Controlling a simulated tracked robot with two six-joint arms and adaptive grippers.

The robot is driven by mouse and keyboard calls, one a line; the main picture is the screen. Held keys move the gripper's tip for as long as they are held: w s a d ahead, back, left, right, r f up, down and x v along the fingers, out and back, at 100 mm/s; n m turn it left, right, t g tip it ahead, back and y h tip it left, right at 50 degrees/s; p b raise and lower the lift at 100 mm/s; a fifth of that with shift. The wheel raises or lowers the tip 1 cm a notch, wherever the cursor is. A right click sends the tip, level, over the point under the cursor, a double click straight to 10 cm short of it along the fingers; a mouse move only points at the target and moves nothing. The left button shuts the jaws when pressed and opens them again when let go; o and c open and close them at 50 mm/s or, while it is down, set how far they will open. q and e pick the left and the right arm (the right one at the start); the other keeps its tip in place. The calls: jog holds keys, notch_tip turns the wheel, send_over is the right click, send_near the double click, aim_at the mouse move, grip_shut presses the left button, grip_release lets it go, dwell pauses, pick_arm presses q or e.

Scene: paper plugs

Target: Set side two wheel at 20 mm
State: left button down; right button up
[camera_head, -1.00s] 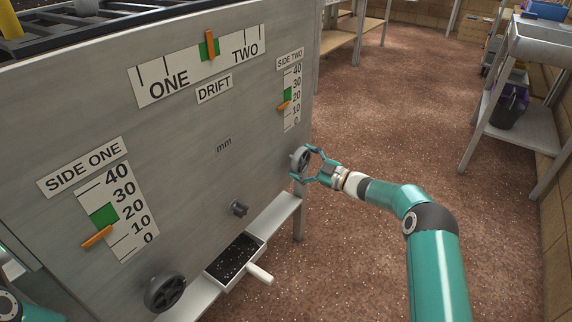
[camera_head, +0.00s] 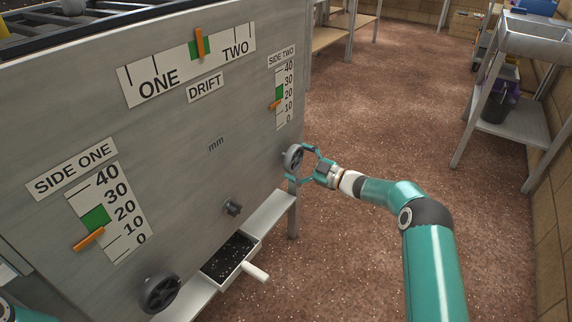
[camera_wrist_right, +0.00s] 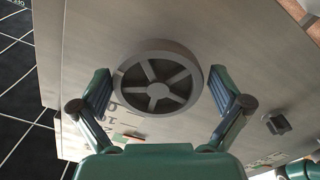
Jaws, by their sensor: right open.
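The side two wheel (camera_head: 292,158) is a grey spoked handwheel at the panel's right end. My right gripper (camera_head: 300,164) is open, with its fingers on either side of the wheel. In the right wrist view the wheel (camera_wrist_right: 158,88) sits between the spread fingers, with a gap showing on both sides. The side two scale (camera_head: 286,118) runs from 0 to 40. Its orange pointer (camera_head: 275,104) stands just below the green band (camera_head: 279,91), between the 10 and 20 marks as far as I can tell. My left gripper is out of view.
The side one scale (camera_head: 126,236) and the side one wheel (camera_head: 160,293) are at the lower left. A small knob (camera_head: 232,208) and a tray with a white handle (camera_head: 256,272) lie between the wheels. The drift scale (camera_head: 132,88) is above. Open floor (camera_head: 400,110) lies to the right.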

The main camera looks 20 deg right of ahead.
jog(key=v, duration=1.1)
jog(key=shift+s+d+f, duration=0.15)
jog(key=shift+s+d, duration=0.1)
